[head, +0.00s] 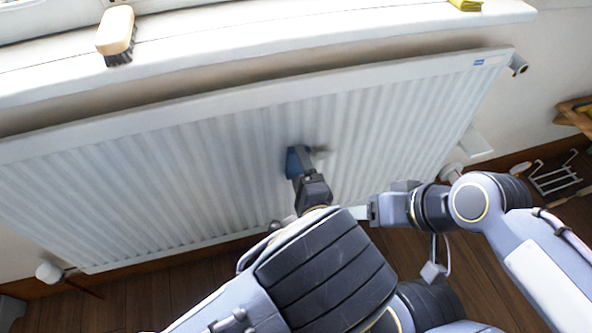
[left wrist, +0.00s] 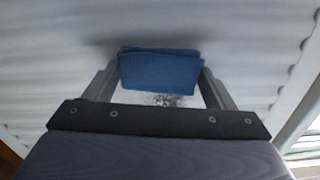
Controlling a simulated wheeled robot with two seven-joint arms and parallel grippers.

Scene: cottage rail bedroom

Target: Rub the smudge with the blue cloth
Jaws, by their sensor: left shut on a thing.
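The blue cloth (head: 298,161) is a small folded pad in front of the white ribbed radiator (head: 200,160). My left gripper (head: 304,177) is shut on it. In the left wrist view the cloth (left wrist: 160,70) spans between the two fingertips. A dark speckled smudge (left wrist: 167,100) shows on the pale surface between the fingers, just below the cloth. In the head view a faint grey mark (head: 320,154) lies right beside the cloth. Whether the cloth touches the radiator is unclear. My right arm reaches in from the right; its gripper (head: 368,212) is partly hidden and its jaws are unclear.
A white sill (head: 250,45) runs above the radiator, with a wooden brush (head: 116,33) at left and a yellow item (head: 466,4) at right. A wire rack (head: 555,178) stands at right on the dark wooden floor (head: 150,295). Radiator pipes show at its lower corners.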

